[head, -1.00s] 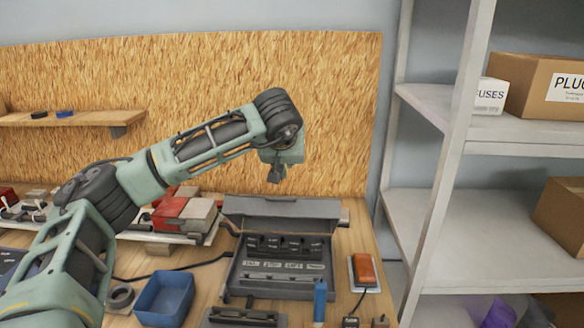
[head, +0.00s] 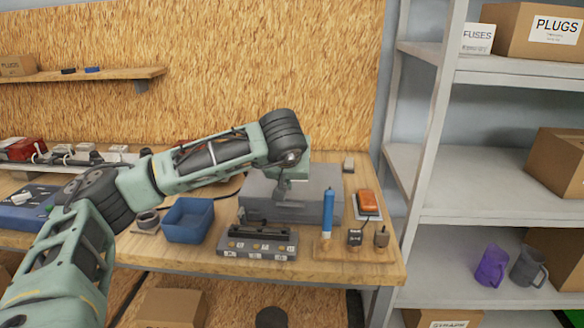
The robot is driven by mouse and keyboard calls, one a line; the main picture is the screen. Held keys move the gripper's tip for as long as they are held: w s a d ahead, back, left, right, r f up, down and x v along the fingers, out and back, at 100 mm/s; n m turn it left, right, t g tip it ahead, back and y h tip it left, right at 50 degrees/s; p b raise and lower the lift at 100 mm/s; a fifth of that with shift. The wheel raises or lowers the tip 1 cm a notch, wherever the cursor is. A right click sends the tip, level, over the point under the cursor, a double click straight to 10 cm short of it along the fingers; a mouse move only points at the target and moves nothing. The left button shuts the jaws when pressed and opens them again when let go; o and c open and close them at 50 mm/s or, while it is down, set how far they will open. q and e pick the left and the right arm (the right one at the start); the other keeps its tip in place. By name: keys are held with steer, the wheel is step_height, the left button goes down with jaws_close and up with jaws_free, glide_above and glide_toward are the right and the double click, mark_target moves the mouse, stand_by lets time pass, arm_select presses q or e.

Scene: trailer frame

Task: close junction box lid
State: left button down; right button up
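The grey junction box (head: 315,200) sits on the workbench in the head view. Its lid lies down over the top, and the inside no longer shows. My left arm comes in from the left, and its gripper (head: 283,188) points down at the lid's upper face, at or just above it. The gripper is small and dark here, so I cannot tell whether its fingers are open or shut. The wrist hides the box's back left part. I cannot tell whether the lid is fully flush. My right gripper is not in view.
In front of the box stand a terminal block (head: 257,243) and a blue upright tool (head: 327,210) in a wooden holder. A blue bin (head: 188,220) is to the left and an orange device (head: 368,202) to the right. A grey shelf unit (head: 470,220) stands at right.

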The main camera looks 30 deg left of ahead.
arm_select(q)
steer(key=shift+s+d+f+b, duration=0.1)
steer(key=shift+s+f+b, duration=0.1)
steer(key=shift+f, duration=0.25)
steer(key=shift+s+d+f+b, duration=0.1)
steer(key=shift+s+f+b, duration=0.1)
steer(key=shift+f, duration=0.25)
step_height(320, 180, up, 4)
steer(key=p, duration=0.3)
steer(key=s+d+f+b, duration=0.3)
steer(key=s+f+b, duration=0.1)
steer(key=s+f, duration=0.2)
steer(key=shift+s+d+f, duration=0.15)
steer(key=shift+s+d, duration=0.1)
steer(key=shift+s, duration=0.3)
